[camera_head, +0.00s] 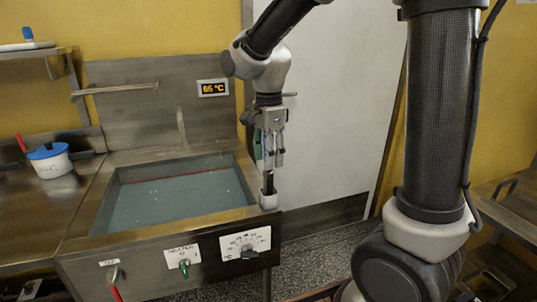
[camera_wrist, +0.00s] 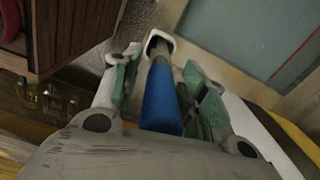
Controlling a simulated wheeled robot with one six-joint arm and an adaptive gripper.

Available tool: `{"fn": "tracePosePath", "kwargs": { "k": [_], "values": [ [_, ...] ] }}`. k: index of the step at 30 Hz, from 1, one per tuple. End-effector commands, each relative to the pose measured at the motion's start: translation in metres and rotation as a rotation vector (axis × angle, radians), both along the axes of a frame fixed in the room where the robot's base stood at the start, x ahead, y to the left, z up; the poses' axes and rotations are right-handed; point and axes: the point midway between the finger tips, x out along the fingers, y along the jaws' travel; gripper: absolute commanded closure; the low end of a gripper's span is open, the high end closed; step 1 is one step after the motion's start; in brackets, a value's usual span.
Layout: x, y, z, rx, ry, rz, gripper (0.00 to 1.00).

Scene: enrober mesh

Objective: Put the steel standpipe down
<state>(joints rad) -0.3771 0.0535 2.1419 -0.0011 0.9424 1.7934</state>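The steel standpipe has a blue grip (camera_wrist: 162,100) and stands between my fingers in the wrist view. Its lower end reaches into a white square holder (camera_wrist: 158,42). In the head view the dark lower part of the standpipe (camera_head: 269,183) stands upright in the white holder (camera_head: 268,201) at the tank's front right corner. My gripper (camera_wrist: 163,62) has its green-padded fingers on either side of the standpipe, with visible gaps, so it looks open. In the head view my gripper (camera_head: 271,160) points down just above the holder. The standpipe's upper end is hidden.
A steel tank (camera_head: 245,212) with bluish liquid lies left of my gripper. Its front has a dial plate (camera_head: 245,243) and a green-handled valve (camera_head: 184,265). A white pot with a blue lid (camera_head: 49,160) stands on the left counter. A pale door (camera_head: 340,110) is behind.

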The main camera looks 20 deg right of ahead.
Motion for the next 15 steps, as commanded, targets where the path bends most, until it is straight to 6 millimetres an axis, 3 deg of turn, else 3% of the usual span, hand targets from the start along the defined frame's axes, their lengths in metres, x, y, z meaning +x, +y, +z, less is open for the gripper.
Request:
{"fn": "tracePosePath", "kwargs": {
  "k": [8,11,15],
  "values": [
    [0.000,0.000,0.002,0.000,-0.001,0.000,0.56],
    [0.001,0.000,0.012,0.001,-0.003,0.000,0.56],
    [0.001,0.000,0.040,0.002,-0.006,0.000,0.56]
  ]
}}
